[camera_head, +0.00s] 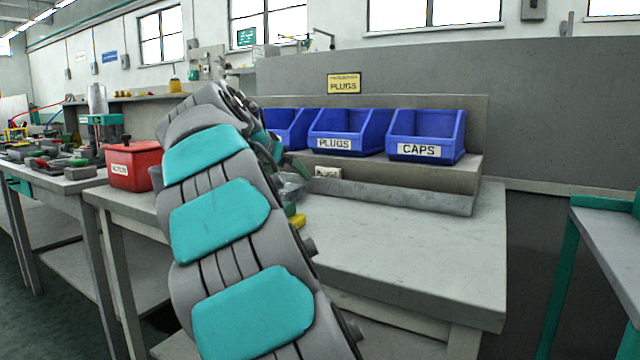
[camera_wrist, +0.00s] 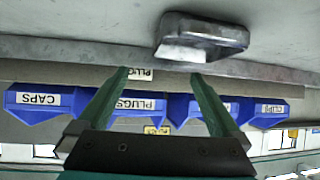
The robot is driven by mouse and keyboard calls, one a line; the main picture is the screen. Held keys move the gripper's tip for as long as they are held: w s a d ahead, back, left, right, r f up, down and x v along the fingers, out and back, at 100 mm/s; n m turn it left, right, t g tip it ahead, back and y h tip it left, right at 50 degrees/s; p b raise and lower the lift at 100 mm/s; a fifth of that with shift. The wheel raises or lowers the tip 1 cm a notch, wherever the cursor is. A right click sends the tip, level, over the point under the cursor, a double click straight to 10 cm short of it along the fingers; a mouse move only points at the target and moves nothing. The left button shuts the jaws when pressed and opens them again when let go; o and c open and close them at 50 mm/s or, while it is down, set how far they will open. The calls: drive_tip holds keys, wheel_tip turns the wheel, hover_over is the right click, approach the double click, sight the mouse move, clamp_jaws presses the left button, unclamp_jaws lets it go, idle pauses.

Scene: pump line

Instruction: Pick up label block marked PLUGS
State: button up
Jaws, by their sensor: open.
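A small pale label block (camera_head: 328,172) with dark lettering sits at the front of the bin shelf, below the blue PLUGS bin (camera_head: 341,132). In the wrist view, which looks upside down, the block (camera_wrist: 140,74) reads PLUGS and shows just beyond the fingertips, nearer the left finger, which partly covers it. My gripper (camera_wrist: 160,74) is open, its two green fingers apart with nothing between them. In the head view my arm hides most of the gripper.
A blue CAPS bin (camera_head: 427,136) stands right of the PLUGS bin. A grey ledge (camera_head: 400,194) runs along the shelf front. A red box (camera_head: 134,165) stands left; the bench's right side is clear.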

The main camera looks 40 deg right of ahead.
drive_tip(key=m+g+h, duration=0.1)
drive_tip(key=h, duration=0.1)
approach(327, 168)
drive_tip(key=shift+w+d+f+b, duration=0.1)
drive_tip(key=shift+d+f+b, duration=0.15)
drive_tip(key=shift+f, duration=0.2)
drive_tip(key=shift+w+d+f+b, duration=0.15)
drive_tip(key=shift+d+f, duration=0.1)
drive_tip(key=shift+f, duration=0.2)
drive_tip(key=shift+d, duration=0.35)
drive_tip(key=shift+r+x, duration=0.15)
drive_tip(key=shift+x, duration=1.65)
drive_tip(key=shift+r+x, duration=0.1)
drive_tip(key=shift+x, duration=1.7)
drive_tip(key=shift+w, duration=0.2)
drive_tip(key=c, duration=1.1)
drive_tip(key=shift+r, duration=0.1)
